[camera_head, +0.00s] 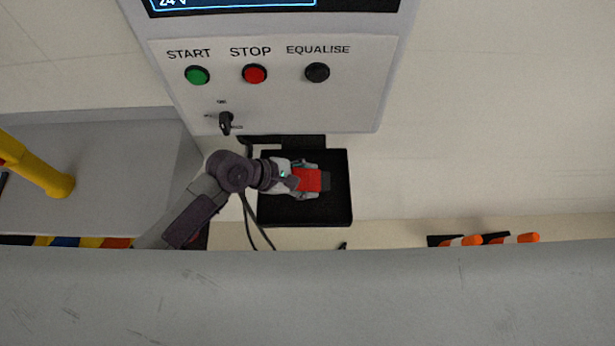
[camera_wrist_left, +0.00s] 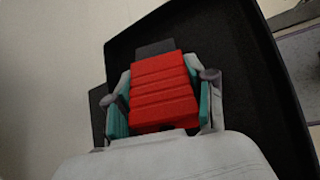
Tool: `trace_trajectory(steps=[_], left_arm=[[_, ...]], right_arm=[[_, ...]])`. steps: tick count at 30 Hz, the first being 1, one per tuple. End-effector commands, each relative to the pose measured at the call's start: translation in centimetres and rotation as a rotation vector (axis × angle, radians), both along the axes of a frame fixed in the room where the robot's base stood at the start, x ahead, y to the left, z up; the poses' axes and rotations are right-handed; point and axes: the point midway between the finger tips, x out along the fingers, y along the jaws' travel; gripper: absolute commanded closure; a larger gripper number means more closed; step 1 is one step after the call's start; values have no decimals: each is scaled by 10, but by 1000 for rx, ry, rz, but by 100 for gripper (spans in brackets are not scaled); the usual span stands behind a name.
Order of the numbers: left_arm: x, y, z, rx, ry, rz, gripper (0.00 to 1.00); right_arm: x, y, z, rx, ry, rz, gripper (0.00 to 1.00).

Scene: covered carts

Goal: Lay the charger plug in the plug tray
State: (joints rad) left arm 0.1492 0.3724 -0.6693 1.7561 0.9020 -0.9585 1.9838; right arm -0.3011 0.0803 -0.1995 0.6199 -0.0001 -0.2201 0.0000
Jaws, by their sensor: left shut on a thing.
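The charger plug (camera_head: 309,180) is a red ribbed block with a dark grey end pointing right in the head view. The plug tray (camera_head: 342,208) is a black, square, shallow tray below the control panel. My left gripper (camera_head: 308,180) is shut on the plug, one finger on each side, and is over the tray. In the left wrist view the red plug (camera_wrist_left: 162,92) sits between the teal finger pads, with the black tray (camera_wrist_left: 235,75) behind it. I cannot tell whether the plug touches the tray floor. My right gripper is not in view.
The control panel (camera_head: 350,100) above the tray has a green START button (camera_head: 197,75), a red STOP button (camera_head: 255,74), a black EQUALISE button (camera_head: 317,72) and a black rotary switch (camera_head: 226,122). A yellow post (camera_head: 40,170) stands at left. Orange-and-white items (camera_head: 520,238) lie at lower right.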

Motion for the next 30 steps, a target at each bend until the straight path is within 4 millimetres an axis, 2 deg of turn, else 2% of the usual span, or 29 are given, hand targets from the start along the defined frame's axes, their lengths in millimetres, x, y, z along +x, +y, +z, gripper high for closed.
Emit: trace_trajectory(steps=[7,8,12,23,30], left_arm=[[0,-1,-2,-1,-1,0,100],[0,0,-3,0,0,0,40],[0,0,-2,0,-1,-1,20],[0,0,1,0,-1,0,20],[-9,29,25,3,-2,0,20]], right_arm=[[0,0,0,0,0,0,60],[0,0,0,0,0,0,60],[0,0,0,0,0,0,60],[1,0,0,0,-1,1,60],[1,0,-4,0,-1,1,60]])
